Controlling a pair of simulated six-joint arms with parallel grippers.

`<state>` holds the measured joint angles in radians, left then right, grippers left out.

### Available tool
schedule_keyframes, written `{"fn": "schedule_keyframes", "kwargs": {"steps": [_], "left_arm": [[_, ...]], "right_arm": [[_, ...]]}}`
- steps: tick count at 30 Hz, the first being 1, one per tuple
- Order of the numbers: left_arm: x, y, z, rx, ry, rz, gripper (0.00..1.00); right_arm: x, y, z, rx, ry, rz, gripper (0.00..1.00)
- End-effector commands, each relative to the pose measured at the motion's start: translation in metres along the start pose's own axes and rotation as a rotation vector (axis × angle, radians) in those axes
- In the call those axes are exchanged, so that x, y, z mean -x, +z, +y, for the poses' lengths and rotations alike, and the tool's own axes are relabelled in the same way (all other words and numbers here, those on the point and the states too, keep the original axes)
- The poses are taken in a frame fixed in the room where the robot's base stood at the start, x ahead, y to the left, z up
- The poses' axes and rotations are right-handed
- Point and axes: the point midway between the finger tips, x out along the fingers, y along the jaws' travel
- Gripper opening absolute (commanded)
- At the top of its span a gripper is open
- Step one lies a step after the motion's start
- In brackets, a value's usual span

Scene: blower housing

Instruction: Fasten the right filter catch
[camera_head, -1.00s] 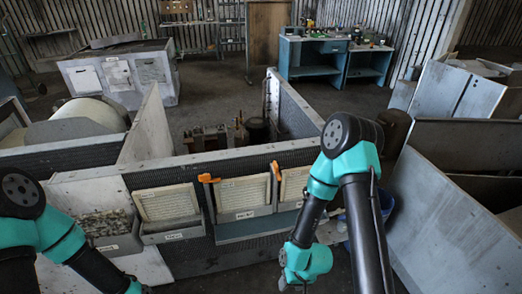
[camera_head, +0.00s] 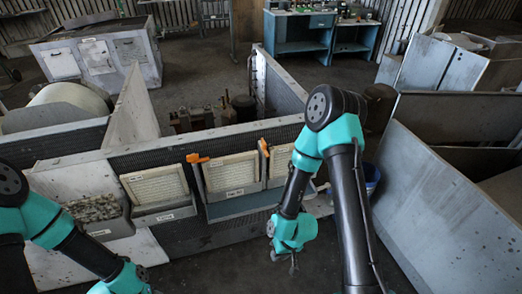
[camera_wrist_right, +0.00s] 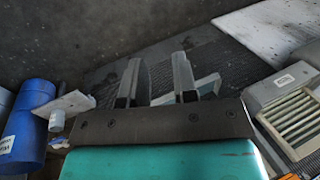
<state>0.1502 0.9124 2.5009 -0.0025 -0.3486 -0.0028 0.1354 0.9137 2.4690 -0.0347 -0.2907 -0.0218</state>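The right orange catch (camera_head: 264,147) stands nearly upright at the top edge of the housing's front wall, between the middle filter (camera_head: 230,172) and the right filter (camera_head: 280,158). The left orange catch (camera_head: 197,158) lies nearly level at the middle filter's upper left corner. My right gripper (camera_head: 293,262) hangs low in front of the housing, below the catches and apart from them. In the right wrist view its two fingers (camera_wrist_right: 155,72) are spread with nothing held. My right arm covers part of the right filter. My left arm reaches the bottom edge; its fingers are out of frame.
Another filter (camera_head: 155,187) and a bin of pale bits (camera_head: 95,208) are further left. Blue containers (camera_wrist_right: 30,110) stand at the left of the wrist view. Grey panels (camera_head: 440,205) lean at the right. Open floor lies before the housing.

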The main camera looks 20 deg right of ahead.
Motion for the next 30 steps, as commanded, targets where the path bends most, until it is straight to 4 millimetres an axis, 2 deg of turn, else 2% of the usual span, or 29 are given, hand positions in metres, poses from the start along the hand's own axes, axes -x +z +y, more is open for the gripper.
{"fn": "schedule_keyframes", "kwargs": {"steps": [1,8,17,23,30], "left_arm": [[0.0,0.0,0.0,0.0,0.0,0.0,0.43],[0.0,0.0,0.0,0.0,0.0,0.0,0.43],[0.0,0.0,0.0,0.0,0.0,0.0,0.43],[0.0,0.0,0.0,0.0,0.0,0.0,0.43],[0.0,0.0,0.0,0.0,0.0,0.0,0.43]], "right_arm": [[-0.002,-0.007,-0.004,0.035,-0.004,-0.011,0.22],[-0.009,-0.05,-0.027,0.306,-0.015,-0.117,0.0],[-0.002,-0.117,-0.055,0.713,0.055,-0.289,0.0],[0.018,-0.165,-0.071,0.959,0.16,-0.409,0.0],[0.059,-0.227,-0.095,1.202,0.343,-0.56,0.0]]}}
